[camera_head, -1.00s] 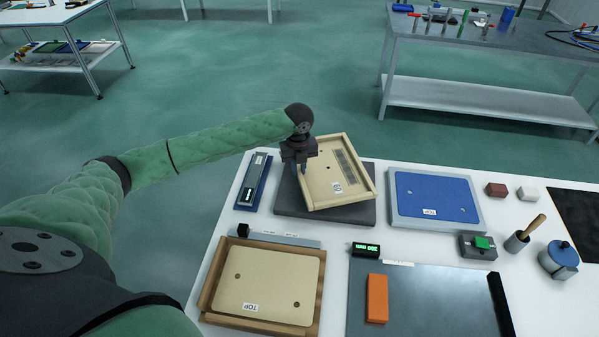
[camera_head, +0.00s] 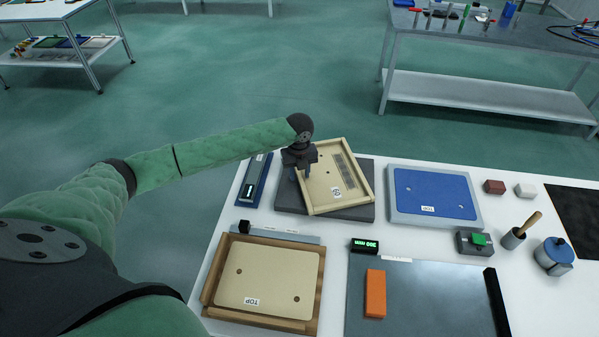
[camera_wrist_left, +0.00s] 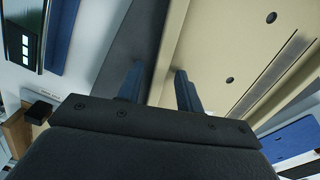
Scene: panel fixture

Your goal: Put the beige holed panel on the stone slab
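The beige holed panel (camera_head: 322,184), with a raised rim, small holes, a long slot and a label, lies over the dark grey stone slab (camera_head: 289,199), turned relative to it. It appears to rest there, but its underside is hidden. My left gripper (camera_head: 300,174) is at the panel's left edge. In the left wrist view, the gripper's two fingers (camera_wrist_left: 158,88) are apart on either side of the panel's rim, with a gap showing beside the left finger. The panel (camera_wrist_left: 225,45) fills the upper right there, with slab (camera_wrist_left: 125,45) to its left. My right gripper is out of view.
A similar beige plate (camera_head: 268,278) sits in a wooden frame (camera_head: 212,285) in front. A blue panel in a grey tray (camera_head: 400,215) lies to the right. A dark blue case (camera_head: 254,180) stands left of the slab. An orange block (camera_head: 375,293) lies on a grey plate (camera_head: 430,300).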

